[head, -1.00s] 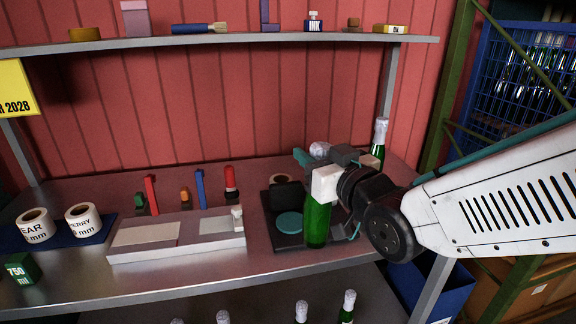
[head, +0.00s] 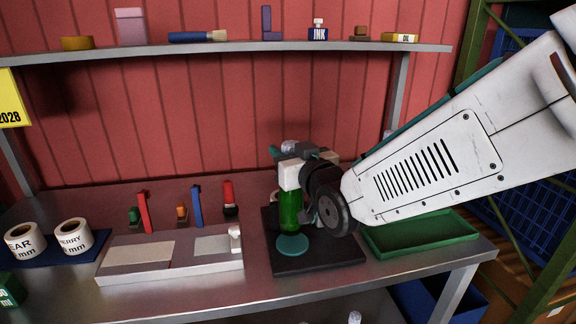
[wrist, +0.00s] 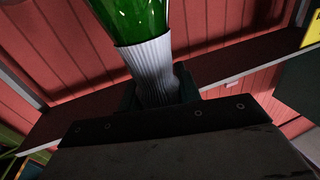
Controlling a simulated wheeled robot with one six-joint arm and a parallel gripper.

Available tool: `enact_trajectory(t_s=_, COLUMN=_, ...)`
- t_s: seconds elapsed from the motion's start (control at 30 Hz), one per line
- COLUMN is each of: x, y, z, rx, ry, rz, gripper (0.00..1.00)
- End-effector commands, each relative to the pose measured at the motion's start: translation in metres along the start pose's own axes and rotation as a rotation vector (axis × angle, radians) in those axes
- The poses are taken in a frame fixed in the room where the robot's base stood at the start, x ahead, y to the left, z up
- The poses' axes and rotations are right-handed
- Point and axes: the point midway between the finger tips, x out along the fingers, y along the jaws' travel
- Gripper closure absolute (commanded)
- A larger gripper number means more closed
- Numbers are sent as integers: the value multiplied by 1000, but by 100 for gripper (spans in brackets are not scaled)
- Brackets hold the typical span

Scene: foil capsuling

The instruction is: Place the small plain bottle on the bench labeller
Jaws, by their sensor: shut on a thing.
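The small green bottle (head: 291,212) hangs upright below my gripper (head: 290,158) in the head view. My gripper is shut on its silver-white foil neck, which fills the middle of the wrist view (wrist: 150,68). The bench labeller (head: 318,262) is a black base with a round teal disc (head: 291,246) at its front. The bottle's lower end shows just behind and above the disc's middle. I cannot tell whether it touches the labeller. My gripper and wrist hide much of the labeller's rear part.
A green tray (head: 424,234) lies right of the labeller, under my arm. A pale flat fixture (head: 170,272) stands to the left, with red and blue tools behind it. Label rolls (head: 73,236) sit on a blue mat at far left. A shelf (head: 230,50) runs above.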

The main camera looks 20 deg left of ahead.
Motion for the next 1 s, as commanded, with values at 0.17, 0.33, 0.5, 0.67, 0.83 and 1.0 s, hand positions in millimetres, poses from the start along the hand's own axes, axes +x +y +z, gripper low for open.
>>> enact_trajectory(t_s=0.17, x=0, y=-1, z=17, rx=0, ry=-1, rz=-1, gripper=100)
enact_trajectory(t_s=0.33, x=1, y=-3, z=32, rx=0, ry=0, rz=-4, gripper=100)
enact_trajectory(t_s=0.5, x=0, y=-2, z=34, rx=-1, ry=2, rz=-4, gripper=100)
enact_trajectory(t_s=0.67, x=0, y=-2, z=34, rx=-1, ry=2, rz=-3, gripper=100)
enact_trajectory(t_s=0.83, x=0, y=-2, z=38, rx=-1, ry=0, rz=-2, gripper=47)
enact_trajectory(t_s=1.0, x=0, y=-1, z=38, rx=-1, ry=0, rz=-2, gripper=45)
